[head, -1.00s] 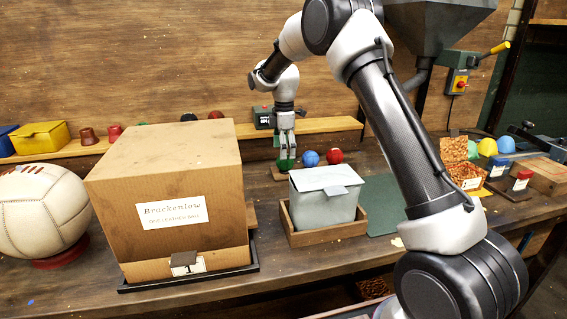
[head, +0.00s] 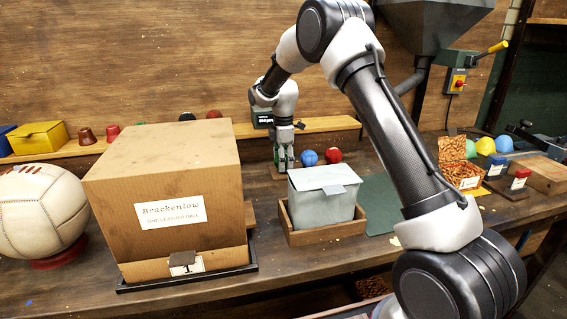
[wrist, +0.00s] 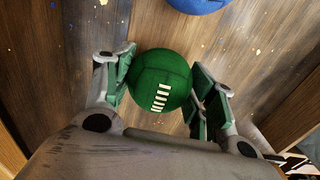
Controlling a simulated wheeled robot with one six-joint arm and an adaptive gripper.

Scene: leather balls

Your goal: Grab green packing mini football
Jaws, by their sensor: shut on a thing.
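The green mini football (wrist: 162,82), with white lacing, sits between the finger pads in the wrist view. My gripper (wrist: 165,92) is shut on it, with a pad on each side. In the head view my gripper (head: 283,160) points down at the back of the bench, behind the grey-green lidded box. There the ball is mostly hidden by the green-padded fingers and hard to make out. I cannot tell whether it is clear of the wood beneath.
A blue ball (head: 309,158) and a red ball (head: 333,155) lie just right of my gripper. The grey-green box (head: 322,205) stands in a wooden tray in front. A large Brackenlow carton (head: 165,205) and a big cream ball (head: 40,210) stand left.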

